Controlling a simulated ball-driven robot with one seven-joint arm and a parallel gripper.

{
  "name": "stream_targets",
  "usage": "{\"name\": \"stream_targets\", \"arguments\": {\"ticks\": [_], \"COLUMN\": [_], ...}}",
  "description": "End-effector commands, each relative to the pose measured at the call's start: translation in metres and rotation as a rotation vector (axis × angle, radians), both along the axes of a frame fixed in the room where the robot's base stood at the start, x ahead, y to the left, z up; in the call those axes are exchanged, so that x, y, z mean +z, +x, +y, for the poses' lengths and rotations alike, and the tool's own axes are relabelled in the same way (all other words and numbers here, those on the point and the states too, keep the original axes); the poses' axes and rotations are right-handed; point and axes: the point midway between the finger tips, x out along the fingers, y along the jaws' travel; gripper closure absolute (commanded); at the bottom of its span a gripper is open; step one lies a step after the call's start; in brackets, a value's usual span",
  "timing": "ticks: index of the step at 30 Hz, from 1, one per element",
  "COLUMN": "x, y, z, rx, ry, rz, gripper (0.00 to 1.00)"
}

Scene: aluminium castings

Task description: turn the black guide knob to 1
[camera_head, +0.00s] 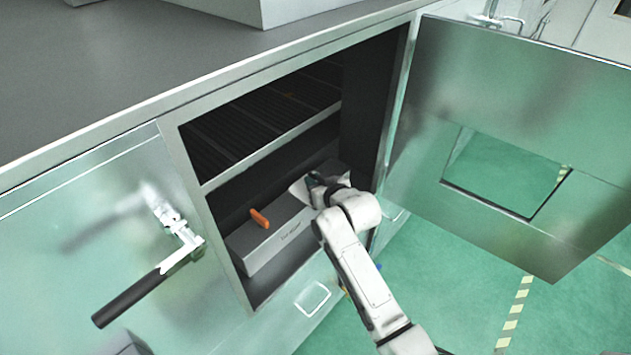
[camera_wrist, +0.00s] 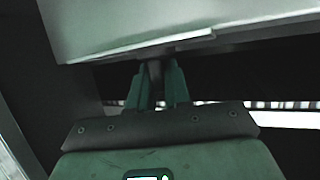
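The black guide knob cannot be made out for certain. In the head view, my gripper (camera_head: 318,180) reaches into the lower opening of the cabinet, at the far right end of a grey box (camera_head: 262,249), and my wrist hides part of that end. In the wrist view, my gripper's two fingers (camera_wrist: 157,86) stand a little apart, with a narrow dark grey piece (camera_wrist: 155,72) between them, just under a pale panel edge (camera_wrist: 150,45). This piece may be the knob. Whether the fingers press on it, and any number marks, cannot be seen.
An orange knob (camera_head: 260,218) stands on the grey box, left of my gripper. A shelf edge (camera_head: 270,150) runs above. The cabinet door (camera_head: 510,95) hangs open at right. A black-handled lever (camera_head: 135,296) juts out at left. Green floor (camera_head: 440,285) lies free at lower right.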

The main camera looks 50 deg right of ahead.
Motion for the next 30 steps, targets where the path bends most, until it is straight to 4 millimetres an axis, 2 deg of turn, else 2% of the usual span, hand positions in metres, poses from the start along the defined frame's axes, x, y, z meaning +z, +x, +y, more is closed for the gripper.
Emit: {"name": "stream_targets", "arguments": {"ticks": [1, 3, 17, 30], "x": [-0.0001, -0.0001, -0.0020, -0.0085], "y": [-0.0001, -0.0001, 0.0002, 0.0020], "z": [0.0000, 0.0000, 0.0011, 0.0035], "rx": [0.000, 0.000, -0.029, -0.244], "ry": [0.000, 0.000, -0.001, -0.004], "rz": [0.000, 0.000, 0.001, -0.003], "gripper": [0.93, 1.00, 1.00, 1.00]}}
